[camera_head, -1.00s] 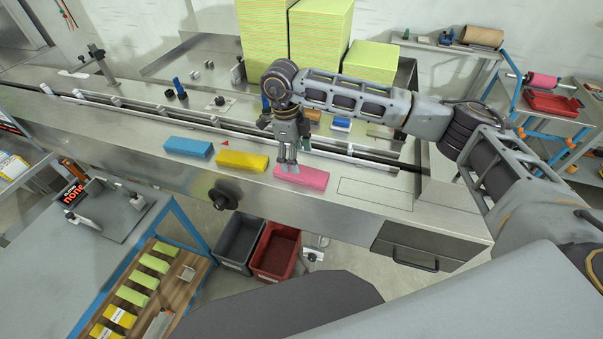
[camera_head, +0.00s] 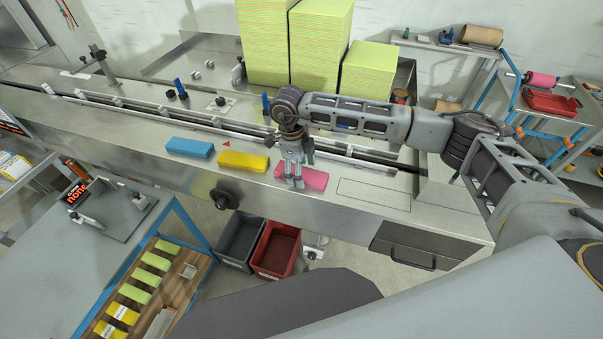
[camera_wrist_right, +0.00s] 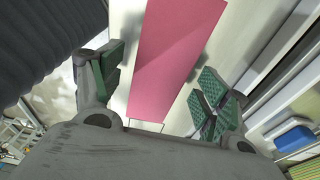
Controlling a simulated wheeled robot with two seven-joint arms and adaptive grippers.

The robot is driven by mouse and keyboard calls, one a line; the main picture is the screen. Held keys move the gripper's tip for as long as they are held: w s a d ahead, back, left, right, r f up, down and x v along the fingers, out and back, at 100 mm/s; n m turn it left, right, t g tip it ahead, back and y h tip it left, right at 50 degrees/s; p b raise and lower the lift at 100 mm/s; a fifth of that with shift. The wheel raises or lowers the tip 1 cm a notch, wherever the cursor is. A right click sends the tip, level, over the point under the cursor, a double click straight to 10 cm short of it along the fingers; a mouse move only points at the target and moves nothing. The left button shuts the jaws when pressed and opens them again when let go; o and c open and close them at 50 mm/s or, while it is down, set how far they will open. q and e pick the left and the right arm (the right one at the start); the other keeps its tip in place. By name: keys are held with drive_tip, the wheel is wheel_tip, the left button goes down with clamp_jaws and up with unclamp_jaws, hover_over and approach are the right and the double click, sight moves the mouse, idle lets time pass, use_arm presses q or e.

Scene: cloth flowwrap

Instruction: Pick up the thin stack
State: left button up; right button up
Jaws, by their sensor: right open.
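Three flat stacks lie in a row on the steel machine deck in the head view: a blue one (camera_head: 190,147), a yellow one (camera_head: 243,160) and a pink one (camera_head: 315,180). My right gripper (camera_head: 294,183) points down at the pink stack and covers its left part. In the right wrist view the pink stack (camera_wrist_right: 172,55) lies lengthwise between the two green-padded fingers of my right gripper (camera_wrist_right: 162,90), with a gap on each side. The gripper is open and empty. I cannot tell the exact height of the fingertips. My left gripper is not in view.
Tall yellow-green sheet piles (camera_head: 320,45) stand behind the conveyor channel. A grey bin (camera_head: 241,240) and a red bin (camera_head: 276,250) stand below the deck's front edge. The deck right of the pink stack is clear.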

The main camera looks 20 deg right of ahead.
idle(0.4)
drive_tip(key=c, duration=0.9)
drive_tip(key=shift+r, duration=0.1)
drive_tip(key=shift+r+b, duration=1)
drive_tip(key=shift+r, duration=3.95)
